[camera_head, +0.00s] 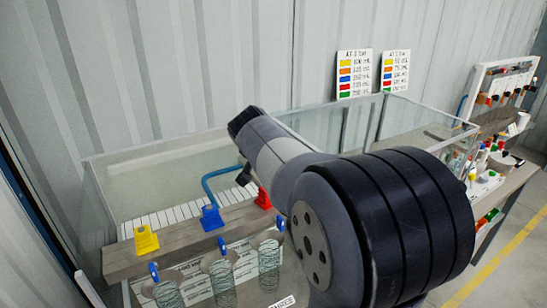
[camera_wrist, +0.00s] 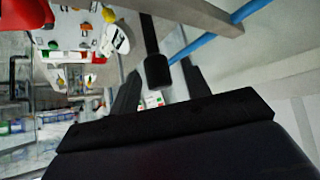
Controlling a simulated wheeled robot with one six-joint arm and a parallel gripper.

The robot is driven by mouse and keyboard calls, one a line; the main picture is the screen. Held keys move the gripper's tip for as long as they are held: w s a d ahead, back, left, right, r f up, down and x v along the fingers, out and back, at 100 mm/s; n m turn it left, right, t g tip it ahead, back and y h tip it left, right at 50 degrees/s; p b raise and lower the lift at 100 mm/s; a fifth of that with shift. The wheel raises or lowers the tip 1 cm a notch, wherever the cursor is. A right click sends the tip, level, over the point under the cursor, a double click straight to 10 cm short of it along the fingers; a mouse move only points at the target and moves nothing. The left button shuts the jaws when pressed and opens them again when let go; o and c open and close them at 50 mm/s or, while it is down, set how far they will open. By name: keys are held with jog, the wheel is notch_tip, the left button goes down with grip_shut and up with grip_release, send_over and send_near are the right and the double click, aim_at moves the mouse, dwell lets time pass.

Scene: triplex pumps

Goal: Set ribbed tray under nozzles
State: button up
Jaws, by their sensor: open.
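A white ribbed surface, which may be the ribbed tray (camera_head: 165,216), lies inside the glass tank behind a wooden beam. I cannot tell whether it is a loose tray or the tank's floor. Small blue fittings, possibly the nozzles (camera_head: 222,245), sit along the beam's front above clear ribbed cylinders (camera_head: 222,282). My gripper (camera_wrist: 160,92) is open in the wrist view, its dark fingers apart, with no held object visible between them. A dark rod with a thick end shows beyond the fingers. My arm hides the tank's right part in the head view.
The wooden beam (camera_head: 180,236) carries yellow (camera_head: 146,240), blue (camera_head: 211,217) and red (camera_head: 263,198) blocks. A blue hose (camera_head: 215,178) rises from the blue one. A cluttered bench (camera_head: 488,180) stands at the right. Glass walls enclose the tank (camera_head: 95,205).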

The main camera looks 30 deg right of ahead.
grip_shut()
dwell(0.3)
jog(key=shift+s+f+b, duration=0.1)
jog(key=shift+s+b, duration=0.2)
jog(key=shift+s, duration=0.05)
jog(key=s+b, duration=0.5)
jog(key=s, duration=0.9)
jog(key=shift+s+d, duration=0.25)
grip_release()
jog(key=shift+s, duration=0.15)
jog(key=shift+r, duration=0.2)
